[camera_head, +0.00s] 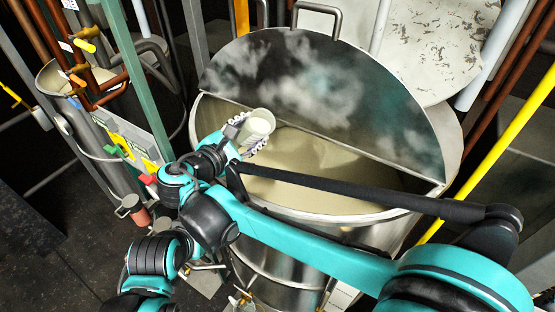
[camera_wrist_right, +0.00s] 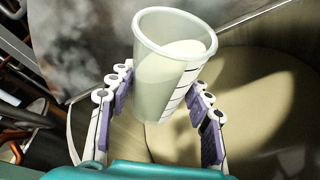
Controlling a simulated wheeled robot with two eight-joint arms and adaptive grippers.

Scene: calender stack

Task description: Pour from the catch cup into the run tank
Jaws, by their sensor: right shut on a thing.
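The catch cup (camera_head: 257,127) is a pale translucent cup with graduation marks, tilted over the run tank. In the right wrist view the cup (camera_wrist_right: 172,75) holds a cream-coloured liquid lying toward one side. My right gripper (camera_head: 248,134) is shut around it; purple finger pads show on both sides of the cup in the right wrist view (camera_wrist_right: 160,115). The run tank (camera_head: 452,135) is a large round metal vessel, half covered by a hinged lid, with cream liquid inside. The cup is above the open half, near its left side. No stream is visible. My left gripper is not in view.
The half lid (camera_head: 310,90) with a handle covers the tank's back. Copper pipes, a green post (camera_head: 140,80) and a smaller metal vessel (camera_head: 65,80) stand at the left. A yellow pipe (camera_head: 500,150) runs at the right. Dark floor shows at lower left.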

